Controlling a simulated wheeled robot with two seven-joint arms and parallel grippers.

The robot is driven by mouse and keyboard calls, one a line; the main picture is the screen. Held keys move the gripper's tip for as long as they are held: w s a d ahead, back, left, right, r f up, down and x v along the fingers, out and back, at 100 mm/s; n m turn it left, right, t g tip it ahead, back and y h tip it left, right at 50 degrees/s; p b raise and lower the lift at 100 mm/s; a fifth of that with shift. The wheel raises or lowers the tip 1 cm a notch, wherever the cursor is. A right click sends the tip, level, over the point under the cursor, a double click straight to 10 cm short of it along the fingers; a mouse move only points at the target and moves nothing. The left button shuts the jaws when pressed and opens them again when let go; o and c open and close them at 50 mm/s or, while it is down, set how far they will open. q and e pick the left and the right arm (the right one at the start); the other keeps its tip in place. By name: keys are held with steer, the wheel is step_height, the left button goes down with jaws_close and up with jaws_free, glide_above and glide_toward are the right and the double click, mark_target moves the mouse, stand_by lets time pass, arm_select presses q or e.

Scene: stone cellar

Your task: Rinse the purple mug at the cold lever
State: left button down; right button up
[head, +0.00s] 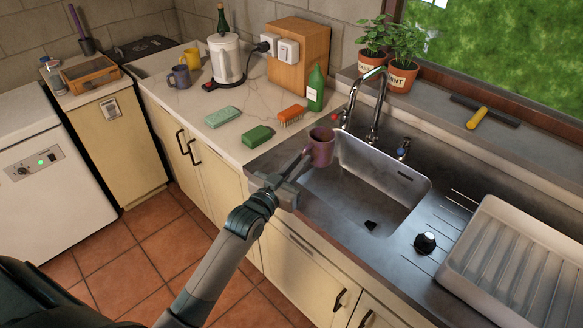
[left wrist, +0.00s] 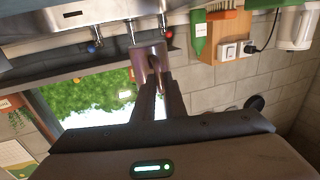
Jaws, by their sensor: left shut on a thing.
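The purple mug (head: 320,147) is held over the left edge of the sink, roughly upright in the head view. My left gripper (head: 303,160) is shut on it at its near left side. In the left wrist view the mug (left wrist: 148,55) sits between the fingertips (left wrist: 156,82). The blue-marked cold lever (head: 403,148) stands at the back of the sink, right of the tap (head: 376,100). The red-marked lever (head: 340,119) is left of the tap. I see no water running. My right gripper is out of view.
The steel sink basin (head: 345,195) is empty apart from its dark drain. A black plug (head: 425,243) and a white drying rack (head: 520,262) are to its right. A green bottle (head: 316,88), red brush (head: 291,116) and green sponge (head: 257,136) stand close left of the mug.

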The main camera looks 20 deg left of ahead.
mark_target(325, 158)
arm_select(q)
steer(key=shift+w+d+f+b, duration=0.15)
steer(key=shift+w+d+b, duration=0.25)
steer(key=shift+w, duration=0.2)
steer(key=shift+w+d+f+b, duration=0.15)
steer(key=shift+w+d+b, duration=0.2)
steer(key=shift+w, duration=0.3)
steer(key=shift+w+d+f+b, duration=0.15)
steer(key=shift+w+d+b, duration=0.25)
steer(key=shift+w, duration=0.2)
steer(key=shift+w+d, duration=0.1)
steer(key=shift+w, duration=0.15)
steer(key=shift+w+d+f, duration=0.2)
steer(key=shift+w+d, duration=0.45)
steer(key=shift+w, duration=0.35)
steer(key=shift+w+d+f, duration=0.1)
steer(key=shift+w+d, duration=0.15)
steer(key=shift+w, duration=0.15)
steer(key=shift+s+d, duration=0.1)
steer(key=shift+s+d, duration=0.2)
steer(key=shift+d, duration=0.1)
steer(key=shift+d, duration=0.1)
steer(key=shift+w+a, duration=0.3)
steer(key=shift+a, duration=0.25)
steer(key=shift+s+p, duration=0.1)
steer(key=shift+p, duration=0.25)
